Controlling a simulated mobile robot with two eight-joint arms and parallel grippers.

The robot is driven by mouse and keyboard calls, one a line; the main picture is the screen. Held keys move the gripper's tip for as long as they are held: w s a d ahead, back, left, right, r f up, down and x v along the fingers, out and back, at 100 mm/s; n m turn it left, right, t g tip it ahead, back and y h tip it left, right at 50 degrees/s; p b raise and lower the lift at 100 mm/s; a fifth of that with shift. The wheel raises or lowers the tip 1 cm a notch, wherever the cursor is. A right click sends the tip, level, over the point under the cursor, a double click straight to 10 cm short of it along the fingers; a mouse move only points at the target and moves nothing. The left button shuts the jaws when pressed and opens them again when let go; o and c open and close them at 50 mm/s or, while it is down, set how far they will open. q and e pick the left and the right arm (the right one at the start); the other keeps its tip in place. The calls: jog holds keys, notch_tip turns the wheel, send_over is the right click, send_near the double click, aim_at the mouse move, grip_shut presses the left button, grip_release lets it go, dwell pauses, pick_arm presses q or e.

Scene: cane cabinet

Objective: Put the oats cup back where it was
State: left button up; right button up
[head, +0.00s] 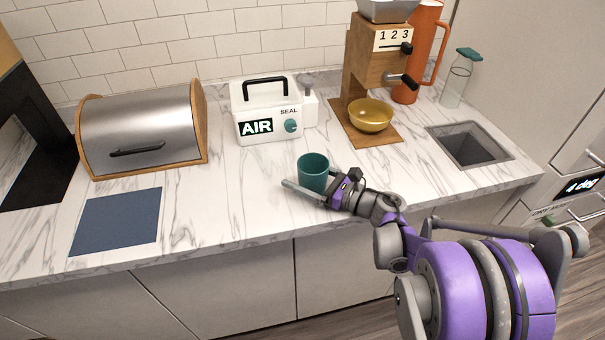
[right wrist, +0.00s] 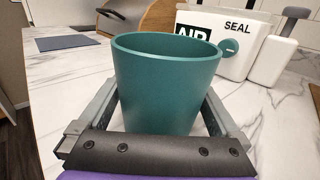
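A plain teal cup (head: 313,167) is upright at the middle of the marble counter, near its front edge. It also fills the middle of the right wrist view (right wrist: 167,80). My right gripper (head: 312,184) reaches in from the right, with one finger in front of the cup and the other behind it. In the right wrist view both fingers (right wrist: 165,112) lie against the cup's sides, so the gripper looks shut on it. The cup's base is hidden by a finger, and I cannot tell whether it touches the counter. My left gripper is not in view.
A dark blue mat (head: 117,221) lies at front left, before a metal bread box (head: 145,125). A white AIR/SEAL box (head: 265,108) stands behind the cup. A wooden grinder (head: 377,65) with a yellow bowl (head: 370,116) and a sink (head: 470,146) are right.

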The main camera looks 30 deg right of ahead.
aim_at(325, 183)
jog(key=shift+r, duration=0.1)
jog(key=shift+s+d+r, duration=0.1)
jog(key=shift+s+d, duration=0.05)
jog(key=v, duration=1.1)
jog(key=shift+s+d, duration=0.2)
jog(key=shift+s, duration=0.1)
